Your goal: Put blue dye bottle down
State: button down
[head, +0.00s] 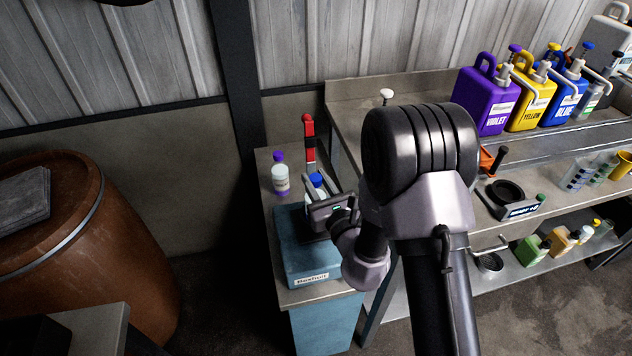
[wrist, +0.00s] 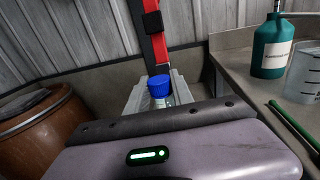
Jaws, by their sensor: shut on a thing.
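My gripper is shut on the bottle. Its lower part is hidden, so I cannot tell whether it touches the surface below. A violet-capped bottle (head: 280,177) stands upright to the left and apart from it.
A blue box (head: 309,262) with a label sits at the front of the small bench. A red upright tool (head: 309,135) stands behind the bottle. A rusty barrel (head: 90,250) is at left. The workbench at right holds jugs, including a violet one (head: 487,100).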

jog(key=shift+f, duration=0.25)
jog(key=c, duration=1.1)
grip_release()
jog(key=shift+r, duration=0.1)
